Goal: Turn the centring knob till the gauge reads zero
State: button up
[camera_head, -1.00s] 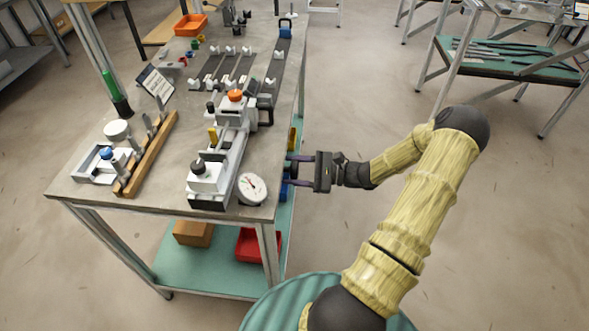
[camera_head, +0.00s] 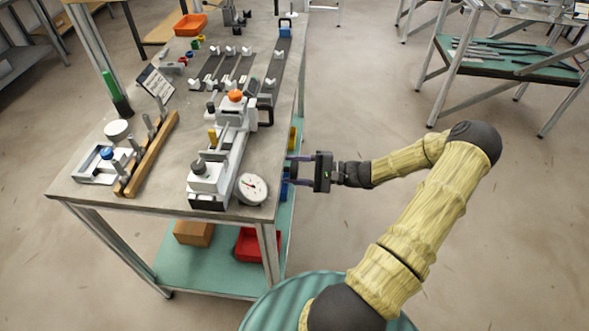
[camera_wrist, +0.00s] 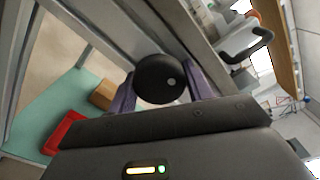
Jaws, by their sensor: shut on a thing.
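The round black knob (camera_wrist: 159,79) with a pale dot sits at the table's side, between the two purple fingers of my gripper (camera_wrist: 165,88) in the wrist view. My gripper is shut on it. In the head view my gripper (camera_head: 297,172) is at the table's right edge, below the top, and the knob is hidden there. The round white gauge (camera_head: 251,189) lies at the front right corner of the table, beside the grey and white jig (camera_head: 226,150). Its dark needle and a red mark show, but the reading is too small to tell.
The grey table (camera_head: 165,200) also bears a wooden rack (camera_head: 150,155) with upright pins, a white tray (camera_head: 84,167) and an orange bin (camera_head: 190,24). A red bin (camera_head: 249,246) is on the lower shelf. The floor right of the table is clear around my arm.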

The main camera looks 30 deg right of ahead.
jog(key=o, duration=0.9)
jog(key=shift+s, duration=0.1)
jog(key=shift+o, duration=0.2)
jog(key=shift+r, duration=0.1)
